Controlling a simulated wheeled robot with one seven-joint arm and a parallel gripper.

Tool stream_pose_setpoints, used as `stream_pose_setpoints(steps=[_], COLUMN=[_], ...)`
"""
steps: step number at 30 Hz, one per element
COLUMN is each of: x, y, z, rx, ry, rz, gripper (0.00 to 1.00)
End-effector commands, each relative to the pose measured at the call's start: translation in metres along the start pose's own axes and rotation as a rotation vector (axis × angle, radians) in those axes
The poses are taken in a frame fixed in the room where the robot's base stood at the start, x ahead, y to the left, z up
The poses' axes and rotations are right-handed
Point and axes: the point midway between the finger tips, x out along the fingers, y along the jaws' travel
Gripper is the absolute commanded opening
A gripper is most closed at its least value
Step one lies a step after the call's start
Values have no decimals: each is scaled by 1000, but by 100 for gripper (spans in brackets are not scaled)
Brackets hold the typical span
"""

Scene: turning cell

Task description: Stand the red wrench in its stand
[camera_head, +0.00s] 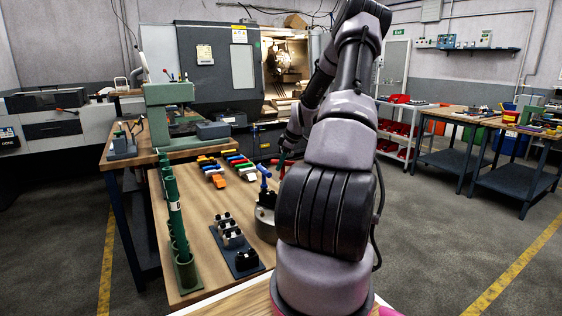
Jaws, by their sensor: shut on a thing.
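My gripper (283,163) is above the far right part of the wooden table, small in view and partly hidden by my arm. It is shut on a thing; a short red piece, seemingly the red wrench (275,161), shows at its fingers. The rest of that wrench is hidden or too small to make out. A blue T-shaped handle (265,177) stands upright nearer to me, over a round grey block (264,218) that may be the stand. My arm covers the right side of this block.
Several coloured tools (241,165) lie on the table behind. A dark tray (240,258) with several small holders is at the front, and a green tube rack (175,215) runs along the left edge. Bare wood (199,205) lies between. A green press (170,112) stands behind.

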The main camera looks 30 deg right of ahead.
Motion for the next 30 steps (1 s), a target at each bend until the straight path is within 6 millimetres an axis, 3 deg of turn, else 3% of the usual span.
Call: stream_pose_setpoints(steps=[10,11,12,13,23,30], x=[1,1,1,1,-1,-34], y=[0,0,0,0,0,1], z=[0,0,0,0,1,1], rx=[0,0,0,0,0,1], ry=[0,0,0,0,0,-1], rz=[1,1,1,0,0,4], gripper=[0,39,55,63,63,63])
